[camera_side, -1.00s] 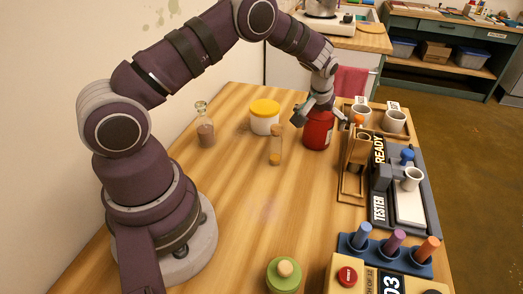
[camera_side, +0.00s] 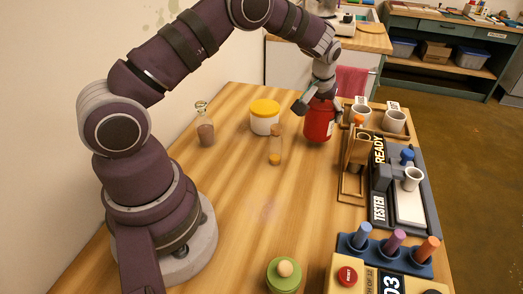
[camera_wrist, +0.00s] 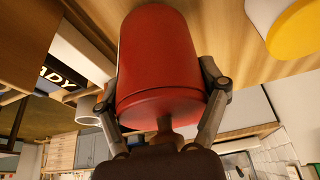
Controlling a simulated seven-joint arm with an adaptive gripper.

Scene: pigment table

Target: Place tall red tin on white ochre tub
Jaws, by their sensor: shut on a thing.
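The tall red tin (camera_side: 319,122) is upright at the far middle of the table, just above or at the wood; the gap is hard to tell. My gripper (camera_side: 318,105) is shut on its upper part from above. In the wrist view the red tin (camera_wrist: 160,65) fills the middle, with a finger against each side. The white ochre tub (camera_side: 265,123) with a yellow lid stands left of the tin, apart from it. Its yellow lid (camera_wrist: 300,32) also shows at the wrist view's top right. The lid's top is bare.
A corked glass vial (camera_side: 275,152) stands in front of the tub, and a glass bottle (camera_side: 206,132) stands left of it. A wooden stand (camera_side: 352,175) and the tester (camera_side: 379,205) are at the right.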

